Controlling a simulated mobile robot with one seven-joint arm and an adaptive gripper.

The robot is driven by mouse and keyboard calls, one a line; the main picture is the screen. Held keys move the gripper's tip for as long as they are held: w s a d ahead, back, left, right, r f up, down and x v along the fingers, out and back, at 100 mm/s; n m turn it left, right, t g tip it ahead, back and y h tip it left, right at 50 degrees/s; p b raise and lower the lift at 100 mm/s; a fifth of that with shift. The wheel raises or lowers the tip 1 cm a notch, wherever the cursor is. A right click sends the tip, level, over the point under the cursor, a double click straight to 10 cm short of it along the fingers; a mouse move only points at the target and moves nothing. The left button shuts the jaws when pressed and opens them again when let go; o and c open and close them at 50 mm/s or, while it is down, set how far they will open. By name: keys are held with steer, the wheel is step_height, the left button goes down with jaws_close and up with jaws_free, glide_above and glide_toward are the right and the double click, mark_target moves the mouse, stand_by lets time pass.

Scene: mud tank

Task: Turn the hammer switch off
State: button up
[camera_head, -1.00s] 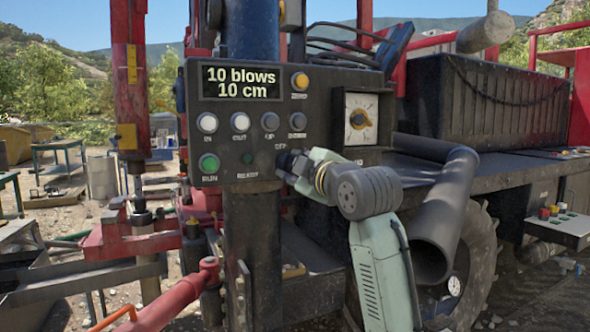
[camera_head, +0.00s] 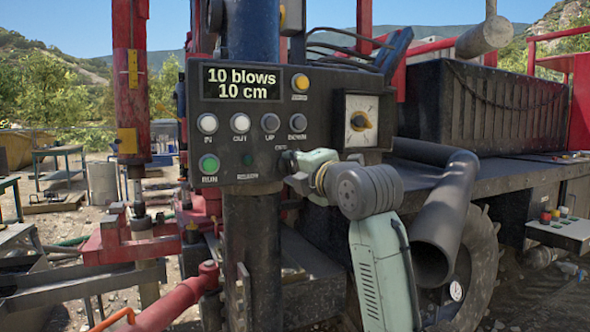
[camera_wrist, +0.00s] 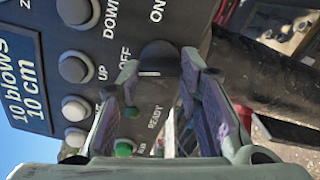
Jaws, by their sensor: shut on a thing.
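The hammer switch is a dark rotary knob (camera_wrist: 158,54) on the black control panel (camera_head: 222,176), with OFF and ON labels beside it. A short white mark shows on its near edge in the wrist view. My gripper (camera_wrist: 160,66) has one finger on each side of the knob and is shut on it. In the head view my gripper (camera_head: 289,162) is at the panel's lower right corner and hides most of the knob. The exact direction the knob points is hard to tell.
The panel's display (camera_head: 241,83) reads 10 blows, 10 cm. A dial box (camera_head: 361,120) and a thick dark bent pipe (camera_head: 440,215) stand to the right of the panel.

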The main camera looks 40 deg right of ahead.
steer(key=shift+n, duration=0.3)
stand_by(0.4)
steer(key=o, duration=1.2)
steer(key=shift+c, duration=0.2)
steer(key=v, duration=1.2)
